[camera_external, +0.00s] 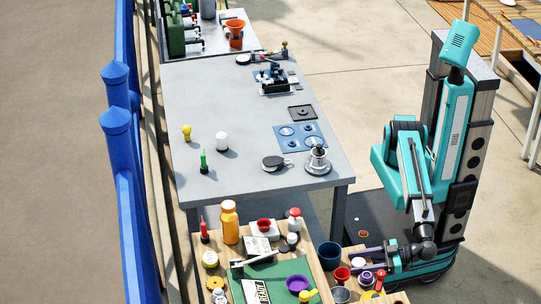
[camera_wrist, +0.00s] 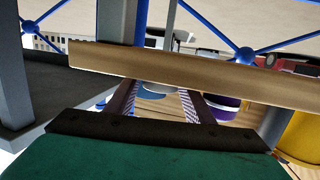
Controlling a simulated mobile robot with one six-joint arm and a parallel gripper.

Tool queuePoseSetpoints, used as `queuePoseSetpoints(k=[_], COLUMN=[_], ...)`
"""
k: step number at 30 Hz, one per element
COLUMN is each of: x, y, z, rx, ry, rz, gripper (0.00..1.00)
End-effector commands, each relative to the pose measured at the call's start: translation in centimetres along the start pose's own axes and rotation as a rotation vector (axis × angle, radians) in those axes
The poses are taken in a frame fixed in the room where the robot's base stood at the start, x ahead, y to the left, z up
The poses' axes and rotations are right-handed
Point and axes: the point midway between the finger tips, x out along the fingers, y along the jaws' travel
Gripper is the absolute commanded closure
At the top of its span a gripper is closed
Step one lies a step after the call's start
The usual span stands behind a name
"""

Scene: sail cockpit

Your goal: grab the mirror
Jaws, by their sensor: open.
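I cannot single out a mirror for certain in either view. A small round dark-rimmed item with a pale top (camera_external: 274,162) lies near the front edge of the grey table (camera_external: 240,100); it may be the mirror, but it is too small to tell. In the external view my gripper (camera_external: 362,252) is low at the right side of the wooden table, beside small pots. In the wrist view my gripper (camera_wrist: 158,98) has its two purple fingers spread apart, with nothing held between them. A wooden board edge (camera_wrist: 190,68) crosses the view at the fingertips.
The wooden table (camera_external: 320,262) is crowded: an orange bottle (camera_external: 229,222), a green mat (camera_external: 270,276), a purple bowl (camera_external: 297,283), a dark blue pot (camera_external: 330,255). A moka-pot-like item (camera_external: 318,158) stands on the grey table. A blue railing (camera_external: 118,160) runs along the left.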

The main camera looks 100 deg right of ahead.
Motion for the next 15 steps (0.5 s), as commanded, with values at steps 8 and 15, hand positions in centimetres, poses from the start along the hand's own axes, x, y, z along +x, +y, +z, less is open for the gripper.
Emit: queuePoseSetpoints(k=[8,15], x=[-0.01,-0.01], y=[-0.01,-0.01], z=[-0.02,-0.01], rx=[0.000,0.000], ry=[0.000,0.000], rz=[0.000,0.000], gripper=[0.52,0.55])
